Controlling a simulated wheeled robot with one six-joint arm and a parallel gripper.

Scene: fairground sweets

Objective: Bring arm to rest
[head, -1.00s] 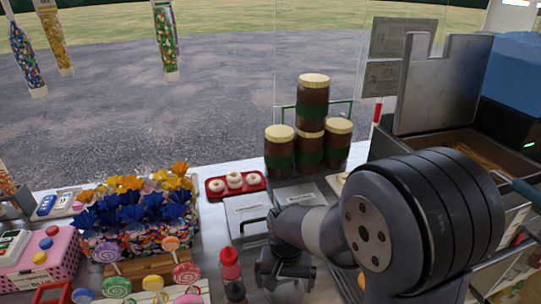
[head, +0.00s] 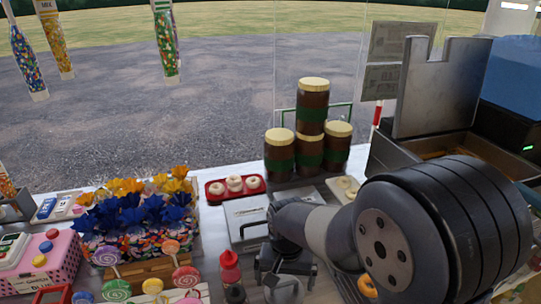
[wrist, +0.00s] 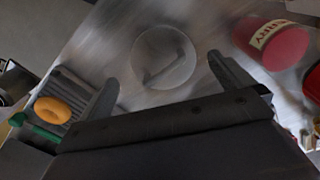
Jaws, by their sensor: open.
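My gripper (wrist: 165,82) is open and empty in the wrist view, with its two fingers wide apart. In the head view my gripper (head: 285,280) hangs low over the counter at bottom centre, just right of the red-capped bottle (head: 231,270). My arm reaches in from the right and covers part of the counter.
A grey lidded box (head: 245,212) and a red tray of white doughnuts (head: 235,186) stand behind my gripper. Stacked brown jars (head: 312,110) stand at the back. Lollipops (head: 115,290) and a sweets display (head: 135,240) fill the left.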

